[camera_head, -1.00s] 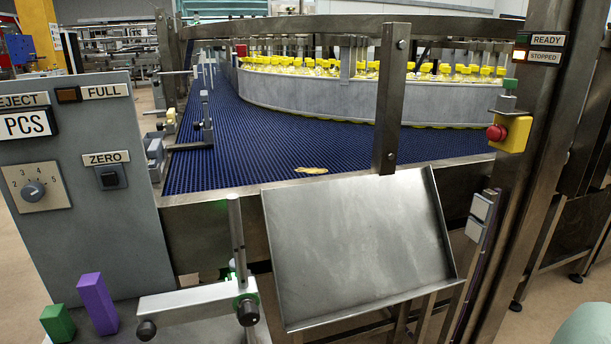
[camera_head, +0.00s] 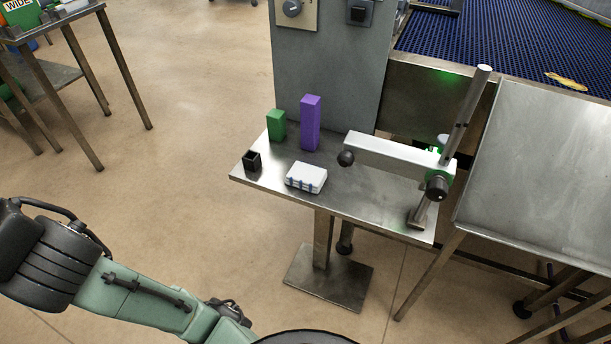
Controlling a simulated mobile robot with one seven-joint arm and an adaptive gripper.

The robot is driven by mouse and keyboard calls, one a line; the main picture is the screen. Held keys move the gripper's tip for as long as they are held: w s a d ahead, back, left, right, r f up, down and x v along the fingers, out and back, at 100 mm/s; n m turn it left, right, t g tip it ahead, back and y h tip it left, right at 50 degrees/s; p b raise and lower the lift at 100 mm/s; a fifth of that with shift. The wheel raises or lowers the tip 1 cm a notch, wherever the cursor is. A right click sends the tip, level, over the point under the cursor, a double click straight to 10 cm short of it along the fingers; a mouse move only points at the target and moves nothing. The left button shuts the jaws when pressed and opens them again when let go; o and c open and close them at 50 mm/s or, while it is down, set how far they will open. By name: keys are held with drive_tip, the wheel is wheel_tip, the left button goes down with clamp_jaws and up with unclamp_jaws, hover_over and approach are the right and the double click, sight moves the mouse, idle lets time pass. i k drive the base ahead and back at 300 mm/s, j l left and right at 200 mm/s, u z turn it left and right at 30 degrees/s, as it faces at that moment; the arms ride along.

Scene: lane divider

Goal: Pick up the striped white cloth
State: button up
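The striped white cloth (camera_head: 306,177) is a small folded white block with dark blue stripes on its front side. It lies near the front edge of a small steel table (camera_head: 375,206), at the middle of the view. My green arm reaches in at the lower left, well short of the table. My gripper does not show in this view.
On the same table stand a green block (camera_head: 277,125), a tall purple block (camera_head: 310,123) and a small open black box (camera_head: 252,161). A metal bar with black knobs (camera_head: 395,157) overhangs the table's right part. A tilted steel tray (camera_head: 545,170) is at right. Floor in front is clear.

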sight(308, 178)
drive_tip(key=i+j+z, duration=0.1)
drive_tip(key=j+z, duration=0.2)
drive_tip(key=j, duration=0.5)
drive_tip(key=j+z, duration=0.25)
drive_tip(key=j, duration=0.55)
drive_tip(key=i+j+z, duration=0.3)
drive_tip(key=i+j, duration=0.2)
drive_tip(key=j, duration=0.25)
